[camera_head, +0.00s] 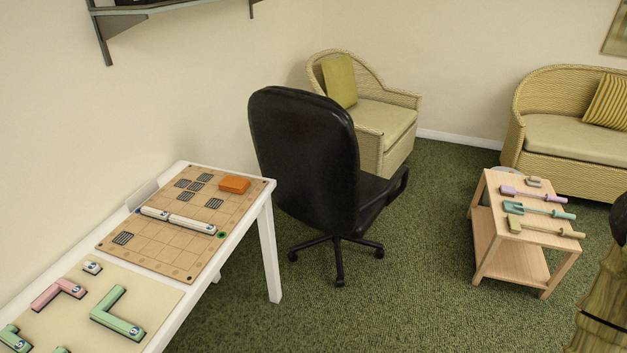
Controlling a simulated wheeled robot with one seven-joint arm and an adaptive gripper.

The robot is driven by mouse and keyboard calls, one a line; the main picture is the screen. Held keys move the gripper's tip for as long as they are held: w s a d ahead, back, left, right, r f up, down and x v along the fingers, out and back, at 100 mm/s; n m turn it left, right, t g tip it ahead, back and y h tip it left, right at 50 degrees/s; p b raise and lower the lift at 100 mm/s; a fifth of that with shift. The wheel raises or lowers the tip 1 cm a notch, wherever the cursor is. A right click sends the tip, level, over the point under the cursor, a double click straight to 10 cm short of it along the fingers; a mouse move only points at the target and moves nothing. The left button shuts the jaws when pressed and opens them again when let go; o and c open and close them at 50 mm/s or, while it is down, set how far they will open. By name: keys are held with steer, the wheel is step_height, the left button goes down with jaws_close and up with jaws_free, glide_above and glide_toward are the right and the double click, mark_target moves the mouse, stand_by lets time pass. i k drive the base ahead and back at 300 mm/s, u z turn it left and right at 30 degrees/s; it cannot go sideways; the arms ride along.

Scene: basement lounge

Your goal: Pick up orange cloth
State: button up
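The orange cloth (234,184) looks like a small folded block. It lies near the far right corner of a tan gridded board (165,240). The board rests on a white table (266,205) at the left. Several dark hatched squares and two white bars (180,220) lie on the same board, to the left of and below the cloth. Nothing covers the cloth. My gripper is not in view.
A black office chair (305,150) stands just right of the table's far end. A second board (75,310) with pink and green pieces lies nearer. A low wooden table (490,255) with toy tools stands right.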

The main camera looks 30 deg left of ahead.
mark_target(234, 184)
steer(key=z, duration=0.85)
steer(key=i, duration=1.55)
steer(key=u, duration=3.4)
